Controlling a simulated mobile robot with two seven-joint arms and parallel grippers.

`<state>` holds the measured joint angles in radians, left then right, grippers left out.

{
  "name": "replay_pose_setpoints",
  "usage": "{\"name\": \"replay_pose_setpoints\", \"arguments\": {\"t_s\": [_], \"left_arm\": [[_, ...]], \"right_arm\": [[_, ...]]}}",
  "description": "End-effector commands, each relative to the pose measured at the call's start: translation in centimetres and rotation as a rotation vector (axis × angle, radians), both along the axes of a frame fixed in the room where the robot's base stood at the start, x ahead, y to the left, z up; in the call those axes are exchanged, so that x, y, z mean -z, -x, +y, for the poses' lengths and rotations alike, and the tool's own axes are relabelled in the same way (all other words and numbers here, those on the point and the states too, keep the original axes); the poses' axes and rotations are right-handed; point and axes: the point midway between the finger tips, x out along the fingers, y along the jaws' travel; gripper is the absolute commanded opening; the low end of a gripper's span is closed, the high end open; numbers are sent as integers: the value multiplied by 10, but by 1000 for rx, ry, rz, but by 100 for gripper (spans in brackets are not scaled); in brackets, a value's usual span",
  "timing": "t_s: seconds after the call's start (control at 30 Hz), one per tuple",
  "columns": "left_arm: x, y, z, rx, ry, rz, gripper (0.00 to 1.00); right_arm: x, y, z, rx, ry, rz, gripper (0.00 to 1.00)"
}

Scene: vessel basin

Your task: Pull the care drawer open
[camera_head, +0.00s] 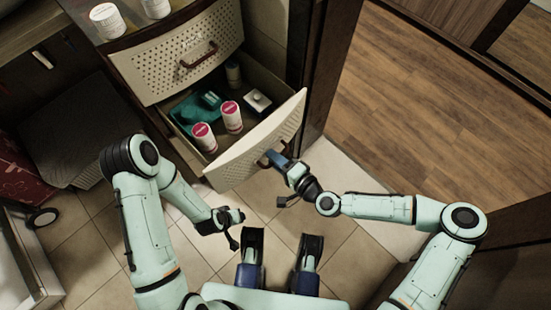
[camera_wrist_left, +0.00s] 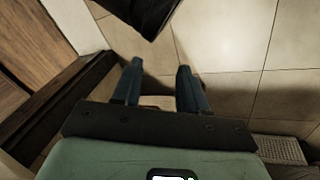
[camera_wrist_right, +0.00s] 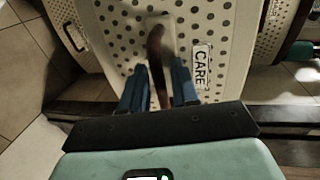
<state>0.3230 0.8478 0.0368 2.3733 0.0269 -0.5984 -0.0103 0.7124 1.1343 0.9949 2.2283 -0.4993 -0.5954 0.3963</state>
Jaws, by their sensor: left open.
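The care drawer (camera_head: 262,140) stands pulled out below another drawer, and its inside shows in the head view. Its white perforated front carries a CARE label (camera_wrist_right: 201,68) in the right wrist view. My right gripper (camera_head: 270,158) is at this front. In the right wrist view its fingers (camera_wrist_right: 159,88) lie on both sides of the dark red handle (camera_wrist_right: 156,48), closed in on it. My left gripper (camera_head: 232,218) hangs in front of the drawer, apart from it. Its fingers (camera_wrist_left: 158,85) are spread and empty above the tiled floor.
Inside the drawer are white jars with pink labels (camera_head: 231,115), a teal item (camera_head: 210,99) and a white box (camera_head: 257,101). The upper drawer (camera_head: 180,58) is above. A dark door frame (camera_head: 322,65) stands to the right. Tiled floor (camera_head: 95,225) lies in front.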

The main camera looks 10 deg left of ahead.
Motion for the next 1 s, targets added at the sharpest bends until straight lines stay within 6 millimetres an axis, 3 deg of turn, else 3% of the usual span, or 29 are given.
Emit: {"name": "replay_pose_setpoints", "arguments": {"t_s": [0.23,0.6,1.0], "left_arm": [[-2,2,-1,2,3,5,43],[-14,19,-10,20,25,49,43],[-15,22,-12,24,30,58,43]], "right_arm": [[-2,5,-7,0,1,2,30],[-14,39,-51,2,1,2,30],[-15,45,-58,0,0,0,30]]}}
